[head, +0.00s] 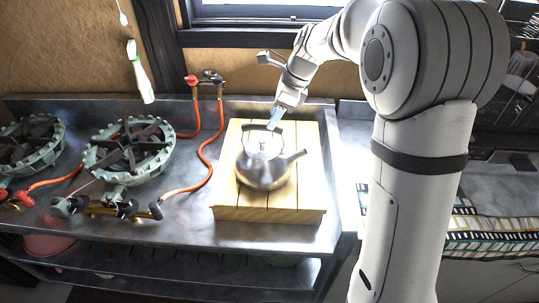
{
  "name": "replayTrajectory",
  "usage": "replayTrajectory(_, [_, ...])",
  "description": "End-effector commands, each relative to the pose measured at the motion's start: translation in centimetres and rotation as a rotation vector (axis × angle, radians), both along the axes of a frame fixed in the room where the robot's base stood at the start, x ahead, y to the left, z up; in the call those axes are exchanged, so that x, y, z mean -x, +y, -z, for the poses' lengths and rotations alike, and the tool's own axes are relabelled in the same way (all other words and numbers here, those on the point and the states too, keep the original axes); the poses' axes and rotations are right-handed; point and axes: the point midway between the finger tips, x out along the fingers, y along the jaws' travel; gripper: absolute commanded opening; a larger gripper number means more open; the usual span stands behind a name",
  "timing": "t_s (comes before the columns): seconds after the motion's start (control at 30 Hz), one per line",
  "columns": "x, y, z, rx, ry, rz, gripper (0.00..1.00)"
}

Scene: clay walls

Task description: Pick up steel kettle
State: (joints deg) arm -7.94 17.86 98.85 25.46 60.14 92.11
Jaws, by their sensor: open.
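The steel kettle (263,168) stands upright on a slatted wooden board (299,205) on the metal counter. Its spout points right and its dark handle (262,128) arches over the lid. My gripper (274,119) is open at the top of the handle, coming down from the upper right. In this view the fingertips overlap the handle's right part. I cannot tell whether they touch it or are around it.
Two green gas burners (129,150) stand on the metal counter (190,222) to the left, with orange hoses (209,154) running to a valve at the wall. A patterned cloth (484,229) lies at the right. A window is behind.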

Motion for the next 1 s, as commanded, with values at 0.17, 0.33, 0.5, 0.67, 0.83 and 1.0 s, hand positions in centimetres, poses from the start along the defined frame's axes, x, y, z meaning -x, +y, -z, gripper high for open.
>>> replayTrajectory(0.17, [0.2,0.8,1.9,0.001,0.001,-0.003,0.46])
replayTrajectory(0.33, [0.6,1.6,4.3,0.003,0.002,-0.004,0.46])
replayTrajectory(0.5, [0.5,2.3,6.1,0.002,0.001,-0.004,0.46])
replayTrajectory(0.67, [0.4,2.5,6.3,0.002,-0.003,-0.004,0.46])
replayTrajectory(0.83, [0.4,2.5,6.3,0.002,-0.003,-0.005,0.41])
replayTrajectory(1.0, [0.4,2.5,6.3,0.002,-0.003,-0.005,0.27])
